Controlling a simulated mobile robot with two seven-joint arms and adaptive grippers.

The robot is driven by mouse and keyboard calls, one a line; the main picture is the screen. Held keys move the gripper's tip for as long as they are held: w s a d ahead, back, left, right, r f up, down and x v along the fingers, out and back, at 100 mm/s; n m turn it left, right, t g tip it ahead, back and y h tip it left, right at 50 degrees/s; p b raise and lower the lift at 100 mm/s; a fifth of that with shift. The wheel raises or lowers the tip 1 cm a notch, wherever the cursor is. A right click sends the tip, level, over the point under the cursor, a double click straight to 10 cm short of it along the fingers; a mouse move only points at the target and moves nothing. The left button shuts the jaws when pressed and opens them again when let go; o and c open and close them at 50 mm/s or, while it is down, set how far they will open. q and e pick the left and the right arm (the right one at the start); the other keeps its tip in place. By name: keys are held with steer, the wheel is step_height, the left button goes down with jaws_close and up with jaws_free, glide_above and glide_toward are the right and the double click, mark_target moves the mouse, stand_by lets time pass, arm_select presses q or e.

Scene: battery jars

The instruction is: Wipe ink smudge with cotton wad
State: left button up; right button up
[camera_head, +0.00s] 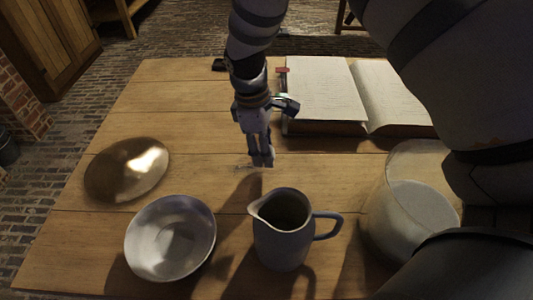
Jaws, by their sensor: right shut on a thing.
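My right gripper (262,162) points down over the middle of the wooden table, just behind the grey jug. Its fingers are closed together on something small, taken to be the cotton wad, which the fingers mostly hide. A faint pale streak (243,167) shows at the left of the fingertips; I cannot tell whether it is wad or a mark on the wood. I cannot make out a clear ink smudge. The fingertips look close to the tabletop, but contact cannot be told. My left gripper is not in view.
A grey jug (283,246) stands just in front of the gripper. A metal bowl (170,238) and a brassy dish (127,169) are at left. A glass jar (407,212) is at right. An open book (326,92) lies behind. The table's (180,100) back left is clear.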

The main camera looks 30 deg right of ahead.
step_height(320, 180, up, 2)
steer(key=shift+r, duration=0.2)
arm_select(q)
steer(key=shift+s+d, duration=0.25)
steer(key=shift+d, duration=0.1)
arm_select(e)
steer(key=shift+r, duration=1.15)
